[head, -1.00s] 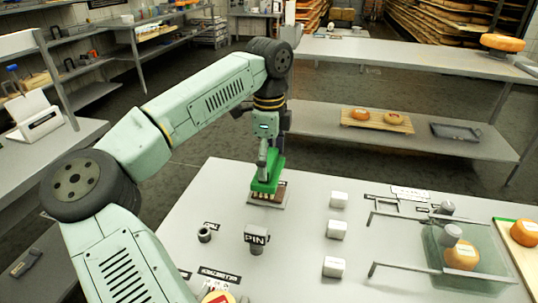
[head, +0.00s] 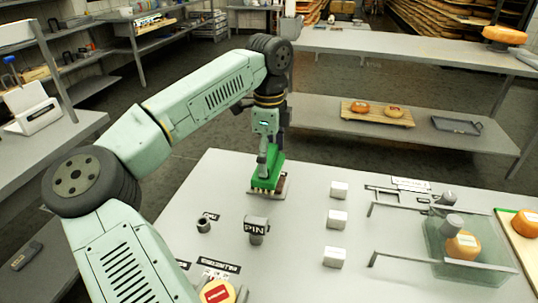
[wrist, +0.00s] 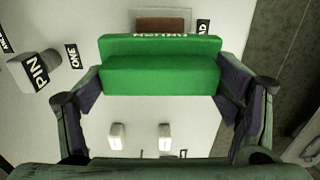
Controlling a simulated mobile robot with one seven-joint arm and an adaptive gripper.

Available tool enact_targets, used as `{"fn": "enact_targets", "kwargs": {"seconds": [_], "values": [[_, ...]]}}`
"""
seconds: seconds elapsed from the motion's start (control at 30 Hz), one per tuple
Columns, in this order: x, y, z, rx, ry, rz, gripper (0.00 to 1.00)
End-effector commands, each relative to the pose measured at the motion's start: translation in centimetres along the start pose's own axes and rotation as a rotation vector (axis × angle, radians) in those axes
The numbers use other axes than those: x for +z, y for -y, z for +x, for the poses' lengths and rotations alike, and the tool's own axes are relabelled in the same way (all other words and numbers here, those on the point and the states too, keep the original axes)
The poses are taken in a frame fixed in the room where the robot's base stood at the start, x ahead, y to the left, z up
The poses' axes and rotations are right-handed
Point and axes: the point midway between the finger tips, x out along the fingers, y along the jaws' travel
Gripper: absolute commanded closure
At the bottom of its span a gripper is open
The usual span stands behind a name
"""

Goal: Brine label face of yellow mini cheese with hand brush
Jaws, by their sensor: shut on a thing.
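My gripper (wrist: 160,92) is shut on a green hand brush (wrist: 160,72), whose block spans the space between the two fingers in the wrist view. In the head view the brush (head: 266,172) hangs bristles down over a small tray with a brown pad (head: 282,184) at the far left of the table. I cannot tell whether the bristles touch the pad. A yellow-orange mini cheese with a red label on top (head: 217,292) is partly cut off at the bottom edge of the head view. It is well away from the brush.
A grey block marked PIN (head: 256,228) and a small grey cup (head: 203,225) stand between brush and cheese. Several white cubes (head: 337,219) line the table's middle. A clear tank with an orange cheese (head: 462,245) and metal rails is at the right. A shelf behind holds more cheeses (head: 393,111).

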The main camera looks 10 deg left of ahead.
Motion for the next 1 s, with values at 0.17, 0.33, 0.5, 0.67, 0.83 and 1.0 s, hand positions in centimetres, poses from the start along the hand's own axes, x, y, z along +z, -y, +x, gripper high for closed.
{"fn": "enact_targets", "kwargs": {"seconds": [0.17, 0.33, 0.5, 0.67, 0.83, 1.0], "values": [[0.0, 0.0, 0.22, -0.001, 0.0, 0.0, 0.39], [0.0, 0.0, 0.42, 0.0, 0.0, 0.0, 0.39], [0.0, 0.0, 0.62, -0.001, 0.0, 0.0, 0.39], [0.0, 0.0, 0.82, -0.001, 0.0, 0.0, 0.39], [0.0, 0.0, 0.97, -0.001, 0.0, 0.0, 0.39], [0.0, 0.0, 0.94, 0.0, 0.0, 0.0, 0.39]]}}
